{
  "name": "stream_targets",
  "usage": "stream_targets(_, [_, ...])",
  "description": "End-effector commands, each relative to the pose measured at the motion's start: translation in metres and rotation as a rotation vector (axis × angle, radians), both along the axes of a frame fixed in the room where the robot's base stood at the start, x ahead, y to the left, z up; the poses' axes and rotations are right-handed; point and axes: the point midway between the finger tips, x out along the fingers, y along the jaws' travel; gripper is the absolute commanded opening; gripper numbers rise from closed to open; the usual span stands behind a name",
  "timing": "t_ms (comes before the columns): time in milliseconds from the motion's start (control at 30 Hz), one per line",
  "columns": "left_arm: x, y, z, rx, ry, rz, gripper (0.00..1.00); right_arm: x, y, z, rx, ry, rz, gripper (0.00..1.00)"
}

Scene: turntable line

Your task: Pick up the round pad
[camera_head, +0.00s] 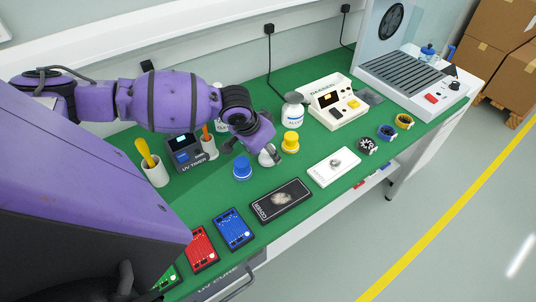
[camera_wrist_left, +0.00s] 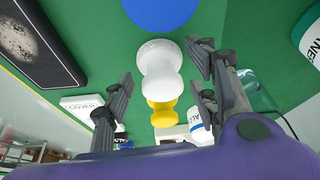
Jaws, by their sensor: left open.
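A white round pad with a knob-like top (camera_wrist_left: 160,58) stands between a blue one (camera_head: 242,168) and a yellow one (camera_head: 290,142) in a row on the green bench top. In the head view the white one is largely hidden at my left gripper (camera_head: 268,155). In the left wrist view the open left gripper (camera_wrist_left: 160,80) has fingers on both sides of the white piece, with gaps visible, so it is not clamped. The blue (camera_wrist_left: 160,10) and yellow (camera_wrist_left: 163,112) pieces lie beyond it on either side. My right gripper is not seen.
A UV timer (camera_head: 187,154), an alcohol bottle (camera_head: 292,115) and a cream device (camera_head: 328,112) stand behind. Blue (camera_head: 233,232) and red (camera_head: 201,251) boards lie at front left; several small rings sit at right.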

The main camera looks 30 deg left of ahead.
Motion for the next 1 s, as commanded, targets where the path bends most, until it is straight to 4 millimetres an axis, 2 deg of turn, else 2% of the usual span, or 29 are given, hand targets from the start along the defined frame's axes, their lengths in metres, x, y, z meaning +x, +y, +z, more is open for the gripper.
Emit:
stream_targets(267, [0.002,-0.001,-0.004,0.000,-0.001,0.000,0.53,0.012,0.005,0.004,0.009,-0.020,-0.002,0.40])
stream_targets(500, [0.002,0.000,-0.004,0.000,-0.001,0.000,0.23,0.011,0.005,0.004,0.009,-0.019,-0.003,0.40])
stream_targets(600, [0.002,0.000,-0.004,0.000,-0.001,0.000,0.13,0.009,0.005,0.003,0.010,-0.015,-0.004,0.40])
stream_targets(867, [0.002,0.000,-0.002,0.001,-0.001,-0.001,0.13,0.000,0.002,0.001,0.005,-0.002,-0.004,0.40])
stream_targets(1000, [0.002,0.000,0.008,0.001,-0.002,-0.001,0.13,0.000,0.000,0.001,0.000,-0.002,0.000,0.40])
